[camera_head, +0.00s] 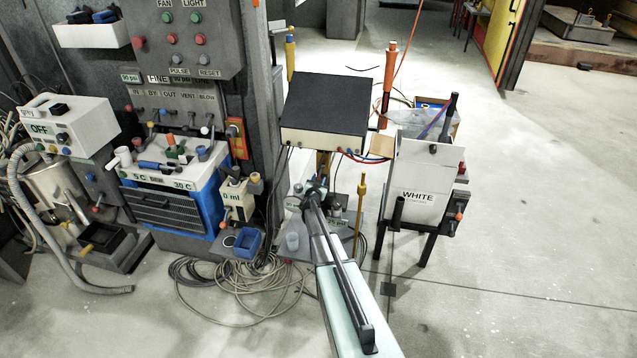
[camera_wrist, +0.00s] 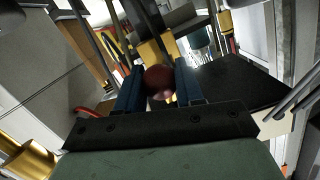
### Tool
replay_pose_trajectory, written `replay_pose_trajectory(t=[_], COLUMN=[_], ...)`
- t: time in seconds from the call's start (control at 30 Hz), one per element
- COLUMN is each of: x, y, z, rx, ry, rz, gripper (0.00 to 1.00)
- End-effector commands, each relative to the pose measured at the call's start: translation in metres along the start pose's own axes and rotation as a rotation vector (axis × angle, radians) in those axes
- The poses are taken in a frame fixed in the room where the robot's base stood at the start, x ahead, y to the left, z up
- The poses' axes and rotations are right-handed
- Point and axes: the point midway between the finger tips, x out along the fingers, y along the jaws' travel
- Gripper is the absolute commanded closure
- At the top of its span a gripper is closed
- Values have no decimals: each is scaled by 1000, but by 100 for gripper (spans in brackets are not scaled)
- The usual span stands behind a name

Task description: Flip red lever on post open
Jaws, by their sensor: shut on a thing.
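In the wrist view, a dark red rounded knob (camera_wrist: 158,84), apparently the end of the red lever, sits between the two blue fingers of my gripper (camera_wrist: 158,74). The fingers are shut on it, one on each side. A yellow-gold part (camera_wrist: 156,50), which may be the post, stands just behind the knob. In the head view, my arm reaches forward to below the black-topped box, with my gripper (camera_head: 312,198) small and dark at its end. The red lever cannot be made out there, and the lever's angle is hard to tell.
A black-topped box (camera_head: 325,105) stands above and beyond my gripper. A thin gold post (camera_head: 361,205) stands close to the right of it. The white-labelled bin (camera_head: 418,175) is farther right. Coiled cables (camera_head: 235,290) lie on the floor at left; the right floor is clear.

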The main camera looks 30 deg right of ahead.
Motion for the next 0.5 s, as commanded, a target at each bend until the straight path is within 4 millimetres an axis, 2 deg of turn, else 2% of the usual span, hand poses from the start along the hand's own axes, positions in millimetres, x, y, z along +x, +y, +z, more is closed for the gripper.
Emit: replay_pose_trajectory(t=[0.5], x=[-3], y=[-2], z=[-8], rx=[9], ry=[-107], rz=[24], gripper=[100])
